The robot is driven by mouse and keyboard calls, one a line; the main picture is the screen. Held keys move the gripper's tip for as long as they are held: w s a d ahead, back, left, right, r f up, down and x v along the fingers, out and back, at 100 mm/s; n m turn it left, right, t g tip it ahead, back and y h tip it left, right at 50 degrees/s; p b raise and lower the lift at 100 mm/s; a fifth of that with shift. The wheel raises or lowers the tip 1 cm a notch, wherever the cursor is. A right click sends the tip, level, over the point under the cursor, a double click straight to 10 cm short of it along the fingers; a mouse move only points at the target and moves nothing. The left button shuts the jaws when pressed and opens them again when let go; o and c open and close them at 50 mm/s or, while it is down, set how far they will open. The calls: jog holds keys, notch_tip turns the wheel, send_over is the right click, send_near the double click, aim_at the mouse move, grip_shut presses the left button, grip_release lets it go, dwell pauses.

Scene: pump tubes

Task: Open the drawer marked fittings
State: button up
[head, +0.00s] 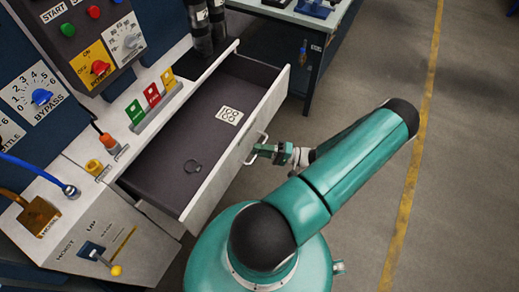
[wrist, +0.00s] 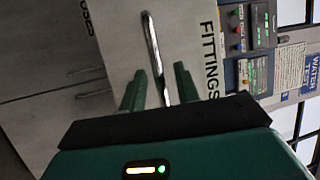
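The drawer marked fittings stands pulled out from the console; its pale front (head: 240,150) and dark inside (head: 200,125) show in the head view. In the wrist view its front (wrist: 190,30) bears the word FITTINGS, turned sideways. Its metal bar handle (wrist: 153,45) runs down between the two fingers of my gripper (wrist: 160,85). The fingers are apart, with gaps beside the bar, so my gripper is open around the handle. In the head view my gripper (head: 265,150) is at the handle, partly hidden by its own links.
The console (head: 60,160) with knobs and coloured tags is at left. A workbench (head: 300,15) stands behind. The floor at right, with a yellow line (head: 420,130), is clear.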

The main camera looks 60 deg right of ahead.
jog(key=v, duration=1.3)
jog(key=shift+s, duration=0.2)
